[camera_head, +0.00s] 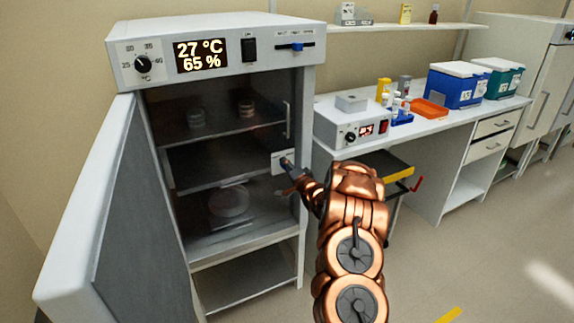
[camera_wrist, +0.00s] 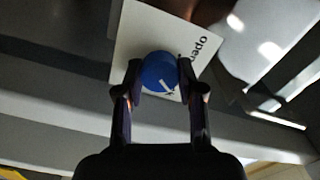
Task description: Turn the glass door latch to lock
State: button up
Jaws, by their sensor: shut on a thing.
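The glass door's latch is a blue knob (camera_wrist: 156,64) with a white mark, seen in the wrist view. It sits on a white plate (camera_wrist: 135,45) lettered "open". The plate also shows in the head view (camera_head: 278,166), at the right side of the glass door. My gripper (camera_wrist: 160,75) has its two fingers on either side of the knob, shut on it. In the head view my gripper (camera_head: 287,165) reaches the plate and hides the knob. The glass door (camera_head: 215,160) appears to cover the chamber opening. The knob's mark points toward the gripper side; the "lock" lettering is not visible.
The thick outer door (camera_head: 110,200) stands open at the left. A vertical handle (camera_head: 287,119) is above the plate. A bench (camera_head: 460,110) with boxes and a small instrument (camera_head: 352,128) stands to the right.

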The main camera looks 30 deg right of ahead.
jog(key=shift+m, duration=0.6)
jog(key=shift+f+m, duration=0.1)
jog(key=shift+m, duration=0.2)
jog(key=o, duration=1.1)
jog(key=shift+o, duration=0.2)
jog(key=shift+s, duration=0.15)
jog(key=s+a, duration=0.1)
jog(key=s, duration=1)
jog(key=shift+s, duration=0.35)
